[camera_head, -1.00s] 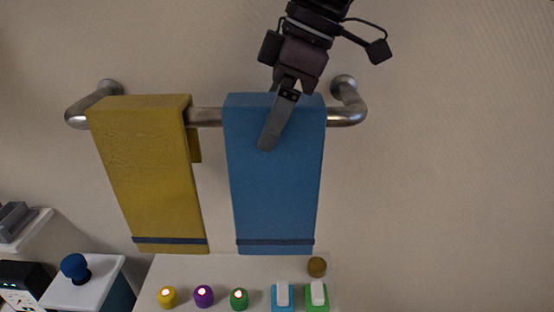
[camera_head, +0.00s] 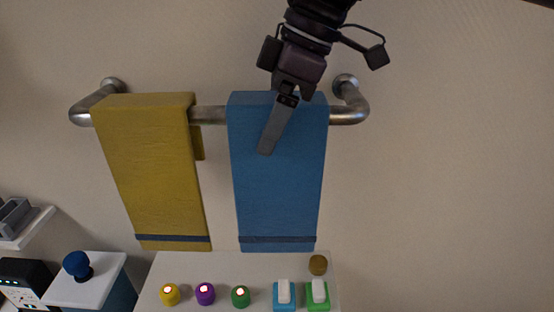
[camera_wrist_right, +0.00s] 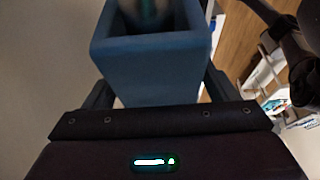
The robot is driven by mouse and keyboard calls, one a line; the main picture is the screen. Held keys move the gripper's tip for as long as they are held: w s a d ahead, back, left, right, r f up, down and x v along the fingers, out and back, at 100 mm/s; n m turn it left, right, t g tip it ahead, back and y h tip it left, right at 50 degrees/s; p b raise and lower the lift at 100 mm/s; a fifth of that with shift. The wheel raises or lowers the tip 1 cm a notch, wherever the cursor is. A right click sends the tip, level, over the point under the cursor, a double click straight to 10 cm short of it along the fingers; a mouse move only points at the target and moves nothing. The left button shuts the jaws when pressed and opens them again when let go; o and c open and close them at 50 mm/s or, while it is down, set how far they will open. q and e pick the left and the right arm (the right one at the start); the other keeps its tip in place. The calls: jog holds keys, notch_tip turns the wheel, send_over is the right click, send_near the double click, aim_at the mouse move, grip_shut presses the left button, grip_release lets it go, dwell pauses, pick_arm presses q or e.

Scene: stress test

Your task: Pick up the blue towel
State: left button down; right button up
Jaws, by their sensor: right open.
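The blue towel (camera_head: 283,195) hangs folded over the right part of a metal wall rail. My right gripper (camera_head: 270,135) comes down from above, with one finger showing in front of the towel's upper part. In the right wrist view, the towel (camera_wrist_right: 155,65) lies between the two fingers of my open right gripper (camera_wrist_right: 158,92), one on each side. Whether either finger touches it, I cannot tell. The far finger is hidden in the head view. My left gripper is not in view.
The metal rail (camera_head: 210,115) is fixed to the wall. A yellow towel (camera_head: 150,175) hangs on it to the left. Below is a white panel (camera_head: 205,265) with coloured knobs and switches. A blue knob (camera_head: 77,264) stands on a box at lower left. The wall at right is clear.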

jog(key=c, duration=1.5)
jog(key=shift+o, duration=0.2)
jog(key=shift+r, duration=0.1)
